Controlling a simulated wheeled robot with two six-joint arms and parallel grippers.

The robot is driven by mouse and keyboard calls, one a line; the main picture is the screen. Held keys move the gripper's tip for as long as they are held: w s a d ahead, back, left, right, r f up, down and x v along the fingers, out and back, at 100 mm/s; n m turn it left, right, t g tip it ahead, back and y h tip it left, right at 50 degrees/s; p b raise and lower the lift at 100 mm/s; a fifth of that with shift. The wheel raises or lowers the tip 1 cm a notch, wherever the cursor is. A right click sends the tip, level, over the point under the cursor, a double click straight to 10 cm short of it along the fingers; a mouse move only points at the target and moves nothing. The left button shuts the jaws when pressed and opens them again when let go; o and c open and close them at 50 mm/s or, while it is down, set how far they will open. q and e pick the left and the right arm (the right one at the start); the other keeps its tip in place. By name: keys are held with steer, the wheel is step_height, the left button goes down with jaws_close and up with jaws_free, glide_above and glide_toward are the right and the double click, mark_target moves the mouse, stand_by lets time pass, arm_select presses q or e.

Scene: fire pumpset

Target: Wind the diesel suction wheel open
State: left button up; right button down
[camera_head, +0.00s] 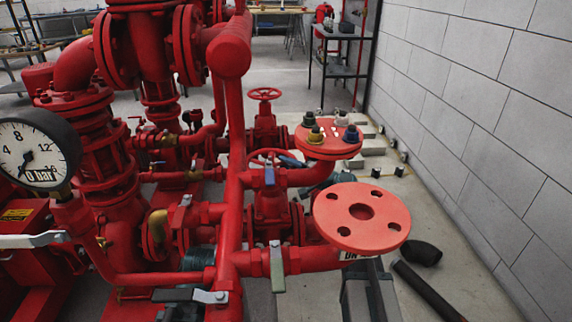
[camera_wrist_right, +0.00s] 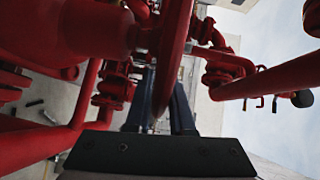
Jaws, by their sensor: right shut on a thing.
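A red handwheel (camera_head: 262,152) lies low among the red pipes in the head view, partly hidden by the upright pipe and the valve parts in front. My right gripper (camera_head: 289,160) is at the right side of this wheel, mostly hidden behind the pipe elbow and flange. In the right wrist view, the two dark blue fingers (camera_wrist_right: 162,105) stand on either side of a red rim (camera_wrist_right: 172,55), seen nearly edge-on, and are shut on it. A second red handwheel (camera_head: 265,94) stands farther back, with no gripper on it. My left gripper is not in view.
A large red flange (camera_head: 361,214) and a smaller flange with coloured caps (camera_head: 328,142) stand close by at the right. A pressure gauge (camera_head: 37,150) stands at the left. A blue lever (camera_head: 270,176) is just in front of the wheel.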

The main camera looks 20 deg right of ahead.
steer(key=shift+w+d+r, duration=0.15)
steer(key=shift+w, duration=0.15)
steer(key=shift+w+d+n+g+y, duration=0.1)
steer(key=shift+w+n+g+y, duration=0.4)
steer(key=shift+n+g+y, duration=0.3)
steer(key=n+g+y, duration=0.1)
steer(key=w+n+g+y, duration=0.1)
steer(key=y, duration=0.1)
steer(key=shift+n+g, duration=0.3)
